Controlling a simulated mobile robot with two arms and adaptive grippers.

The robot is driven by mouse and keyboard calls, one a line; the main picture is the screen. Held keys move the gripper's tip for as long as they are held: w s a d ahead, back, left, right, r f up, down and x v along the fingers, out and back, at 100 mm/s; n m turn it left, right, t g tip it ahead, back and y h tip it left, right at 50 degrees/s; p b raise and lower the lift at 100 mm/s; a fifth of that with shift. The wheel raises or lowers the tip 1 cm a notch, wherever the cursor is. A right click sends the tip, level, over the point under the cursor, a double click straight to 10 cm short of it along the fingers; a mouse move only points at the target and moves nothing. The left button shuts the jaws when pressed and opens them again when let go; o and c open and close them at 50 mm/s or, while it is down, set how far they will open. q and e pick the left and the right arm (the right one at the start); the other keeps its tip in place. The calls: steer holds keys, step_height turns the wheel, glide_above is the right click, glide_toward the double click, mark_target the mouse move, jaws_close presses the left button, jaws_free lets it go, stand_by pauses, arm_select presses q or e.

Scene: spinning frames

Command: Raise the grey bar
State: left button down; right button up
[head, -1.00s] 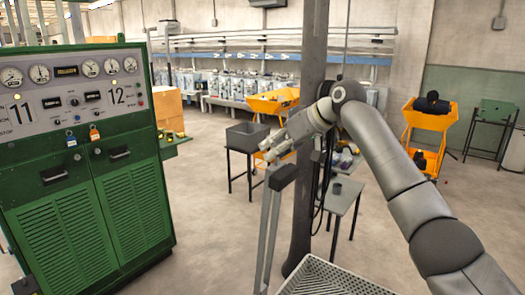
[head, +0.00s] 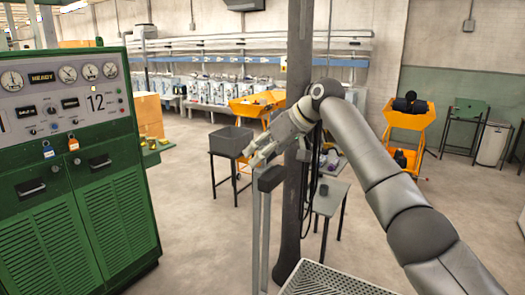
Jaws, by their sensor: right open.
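A dark grey bar (head: 269,179) sits at the top of a pair of thin, light grey uprights in the middle of the head view. My right gripper (head: 254,157) is just above and slightly left of the bar's top, its fingers pointing left and down. The fingers are open with nothing between them. I cannot tell whether a finger touches the bar. My left gripper is out of view.
A dark column (head: 292,140) stands just behind the bar, with black cables beside it. A green control cabinet (head: 75,190) fills the left. A perforated metal tray (head: 335,281) lies below, and a small grey table (head: 327,200) stands behind. Open floor lies between cabinet and uprights.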

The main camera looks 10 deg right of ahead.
steer(key=shift+o, duration=0.7)
steer(key=shift+a, duration=0.15)
steer(key=shift+w+r, duration=0.1)
steer(key=shift+d+r, duration=0.1)
steer(key=shift+d, duration=0.15)
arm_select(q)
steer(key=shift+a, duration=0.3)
arm_select(e)
steer(key=v, duration=1.1)
steer(key=shift+s+r, duration=0.2)
steer(key=shift+s, duration=0.05)
steer(key=shift+d, duration=0.1)
